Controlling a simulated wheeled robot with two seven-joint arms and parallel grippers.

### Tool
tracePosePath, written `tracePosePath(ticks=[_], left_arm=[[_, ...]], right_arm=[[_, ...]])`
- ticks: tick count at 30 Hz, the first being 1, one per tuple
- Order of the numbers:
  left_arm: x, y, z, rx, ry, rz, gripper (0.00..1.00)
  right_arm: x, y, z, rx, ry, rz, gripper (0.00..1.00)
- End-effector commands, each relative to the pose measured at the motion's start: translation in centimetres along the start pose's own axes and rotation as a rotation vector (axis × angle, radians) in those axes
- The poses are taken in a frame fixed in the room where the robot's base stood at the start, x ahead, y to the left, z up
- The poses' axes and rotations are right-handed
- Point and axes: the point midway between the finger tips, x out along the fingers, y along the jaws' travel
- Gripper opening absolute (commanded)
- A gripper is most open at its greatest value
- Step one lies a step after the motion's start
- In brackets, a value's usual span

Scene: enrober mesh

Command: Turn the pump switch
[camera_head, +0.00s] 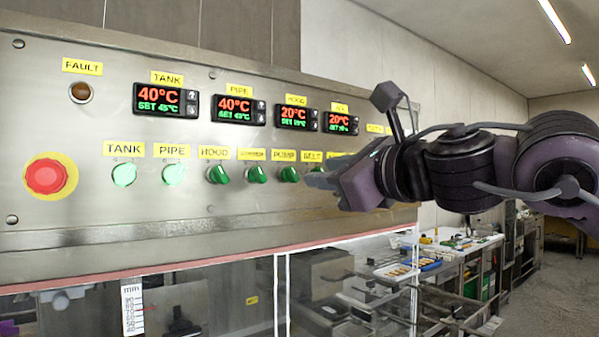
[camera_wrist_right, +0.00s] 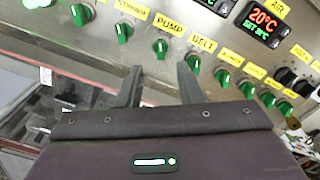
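The pump switch (camera_head: 289,174) is a green rotary knob under the yellow PUMP label (camera_head: 284,156) on the steel control panel. In the right wrist view the pump switch (camera_wrist_right: 160,48) shows just beyond and between my fingertips. My right gripper (camera_head: 314,177) is in front of the panel, just right of the pump switch in the head view, near the belt knob. In the right wrist view my right gripper (camera_wrist_right: 158,72) is open, with nothing between its two dark fingers. It looks apart from the knob. My left gripper is not in view.
The belt knob (camera_wrist_right: 192,63) is close beside the right finger. Other green knobs line the row; the tank knob (camera_head: 124,175) and pipe knob (camera_head: 173,174) look brighter. A red emergency button (camera_head: 46,176) is at the left. Temperature displays (camera_head: 166,100) sit above.

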Motion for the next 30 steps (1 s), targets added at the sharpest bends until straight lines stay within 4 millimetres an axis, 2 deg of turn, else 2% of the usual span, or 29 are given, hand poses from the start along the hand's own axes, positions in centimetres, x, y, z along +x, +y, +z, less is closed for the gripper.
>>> tracePosePath(ticks=[4,15,19,26,27,30], left_arm=[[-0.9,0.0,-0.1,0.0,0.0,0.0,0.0],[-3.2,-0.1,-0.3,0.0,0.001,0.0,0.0],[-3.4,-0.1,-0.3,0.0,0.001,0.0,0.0],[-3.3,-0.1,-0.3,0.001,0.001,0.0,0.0],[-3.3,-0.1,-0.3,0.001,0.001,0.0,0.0],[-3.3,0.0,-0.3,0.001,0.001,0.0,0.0]], right_arm=[[1.4,-0.2,0.3,-0.004,0.003,0.002,0.33],[6.8,-0.2,0.3,-0.003,0.001,0.001,0.33],[7.5,-0.1,0.2,-0.002,-0.001,0.0,0.33],[7.7,-0.1,0.1,-0.002,-0.001,-0.001,0.33],[7.7,-0.1,0.1,-0.002,-0.001,-0.001,0.31],[7.6,-0.1,0.1,-0.002,-0.001,-0.001,0.18]])
